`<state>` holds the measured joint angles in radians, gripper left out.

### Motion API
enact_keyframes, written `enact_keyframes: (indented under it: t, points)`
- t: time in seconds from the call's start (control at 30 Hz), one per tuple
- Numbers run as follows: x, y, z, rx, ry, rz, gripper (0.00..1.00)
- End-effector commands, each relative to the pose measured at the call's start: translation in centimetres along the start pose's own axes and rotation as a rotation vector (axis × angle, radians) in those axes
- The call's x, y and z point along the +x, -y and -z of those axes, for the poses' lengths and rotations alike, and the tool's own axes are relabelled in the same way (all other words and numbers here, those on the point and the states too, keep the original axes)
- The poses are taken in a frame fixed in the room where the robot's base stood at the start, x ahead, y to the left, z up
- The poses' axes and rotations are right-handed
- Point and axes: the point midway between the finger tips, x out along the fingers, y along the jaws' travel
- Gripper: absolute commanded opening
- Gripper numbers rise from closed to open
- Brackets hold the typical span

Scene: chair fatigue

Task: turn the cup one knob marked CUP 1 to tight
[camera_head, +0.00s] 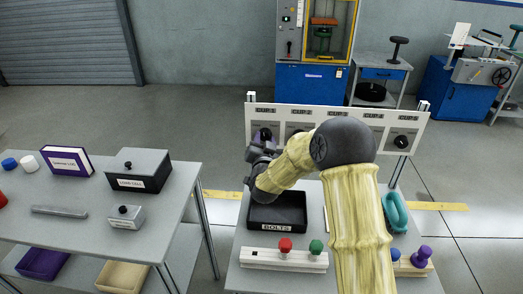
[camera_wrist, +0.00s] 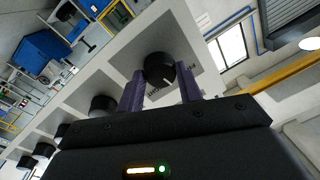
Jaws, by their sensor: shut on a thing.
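The white panel (camera_head: 415,124) stands upright at the back of the work table with a row of black knobs under small labels. The leftmost knob (camera_head: 264,133) appears to be CUP 1, though its label is too small to read surely. In the wrist view, a round black knob (camera_wrist: 158,67) with a pale pointer mark sits between my two purple fingers. My gripper (camera_wrist: 160,84) is shut on this knob, one finger on each side. In the head view my gripper (camera_head: 262,142) reaches the panel's left end. The scale words are partly hidden, so the setting cannot be read.
More knobs (camera_wrist: 103,103) continue along the panel. A black BOLTS tray (camera_head: 277,225) lies below my wrist. A white block (camera_head: 262,258) with red and green knobs is nearer. A teal ring-shaped item (camera_head: 395,212) lies right of my arm. A side table (camera_head: 70,225) stands left.

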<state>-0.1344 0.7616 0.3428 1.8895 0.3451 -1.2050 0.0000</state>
Motion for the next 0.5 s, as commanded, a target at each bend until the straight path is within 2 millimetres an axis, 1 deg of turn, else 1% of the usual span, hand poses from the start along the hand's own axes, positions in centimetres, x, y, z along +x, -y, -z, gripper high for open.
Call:
enact_keyframes:
  t: [0.03,0.5]
  points:
    - [0.00,-0.22,-0.40,0.043,-0.012,0.000,0.13]
    - [-0.14,0.15,-0.71,0.489,-0.046,-0.005,0.13]
